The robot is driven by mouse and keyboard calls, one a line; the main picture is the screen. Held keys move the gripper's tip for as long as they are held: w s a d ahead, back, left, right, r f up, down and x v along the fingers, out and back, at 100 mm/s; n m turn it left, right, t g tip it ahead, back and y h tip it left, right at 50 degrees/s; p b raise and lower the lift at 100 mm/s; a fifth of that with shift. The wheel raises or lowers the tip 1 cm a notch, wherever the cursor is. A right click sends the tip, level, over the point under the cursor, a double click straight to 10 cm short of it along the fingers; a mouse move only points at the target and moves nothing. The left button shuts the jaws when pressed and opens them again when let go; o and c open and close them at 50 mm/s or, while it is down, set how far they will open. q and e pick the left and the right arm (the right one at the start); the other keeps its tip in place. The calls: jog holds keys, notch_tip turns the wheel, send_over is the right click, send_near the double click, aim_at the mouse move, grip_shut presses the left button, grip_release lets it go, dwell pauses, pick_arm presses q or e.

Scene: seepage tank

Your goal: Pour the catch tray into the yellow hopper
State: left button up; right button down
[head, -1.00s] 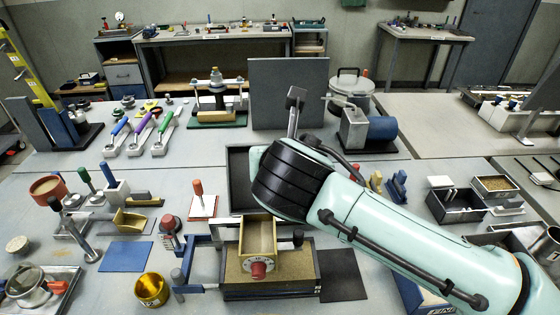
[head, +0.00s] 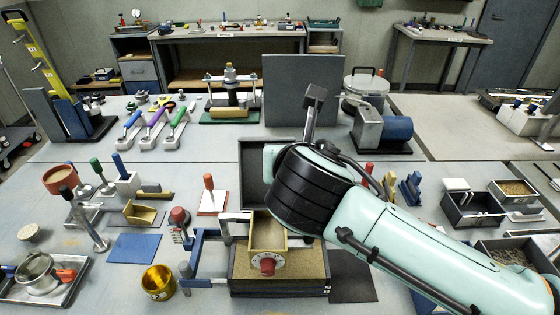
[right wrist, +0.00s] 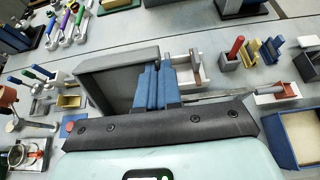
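The catch tray is a shallow dark grey box. In the head view the catch tray (head: 247,165) shows behind the hopper, its right part hidden by my arm. In the right wrist view the catch tray (right wrist: 92,72) lies just left of my blue fingers. My right gripper (right wrist: 155,70) has its fingers close together on the tray's right edge; in the head view my wrist hides it. The yellow hopper (head: 266,237) is an open-topped box with a red knob on its front, standing on a sand-coloured block below and in front of the tray. My left gripper is not in view.
A grey upright panel (head: 302,92) stands behind the tray. A grey-and-blue motor unit (head: 382,132) is behind my right arm. A gold cup (head: 159,281) and blue clamp frame (head: 198,262) sit left of the hopper. A red-handled tool (head: 209,192) stands left of the tray.

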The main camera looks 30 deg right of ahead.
jog(key=w+d+g+y+p, duration=0.1)
jog(key=p, duration=0.2)
jog(key=w+g+y+p, duration=0.1)
jog(key=w+g+p, duration=0.1)
jog(key=p, duration=0.1)
jog(key=w+d+g+y+p, duration=0.1)
jog(key=g+p, duration=0.1)
jog(key=shift+w+d+r+p, duration=0.15)
jog(key=shift+d+r+p, duration=0.15)
jog(key=shift+r+p, duration=0.1)
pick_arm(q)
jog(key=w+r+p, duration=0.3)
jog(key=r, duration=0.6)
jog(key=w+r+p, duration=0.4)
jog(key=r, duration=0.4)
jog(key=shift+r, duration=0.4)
pick_arm(e)
jog(key=shift+w+d+f+g+y, duration=0.25)
jog(key=shift+w+g+y, duration=0.25)
jog(key=shift+g, duration=0.45)
jog(key=shift+w+d+f+g+y, duration=0.15)
jog(key=shift+w+d+g+y, duration=0.1)
jog(key=shift+g+y, duration=0.55)
jog(key=shift+w+d+f+g+y, duration=0.2)
jog(key=shift+w+g+y, duration=0.2)
jog(key=shift+g, duration=0.65)
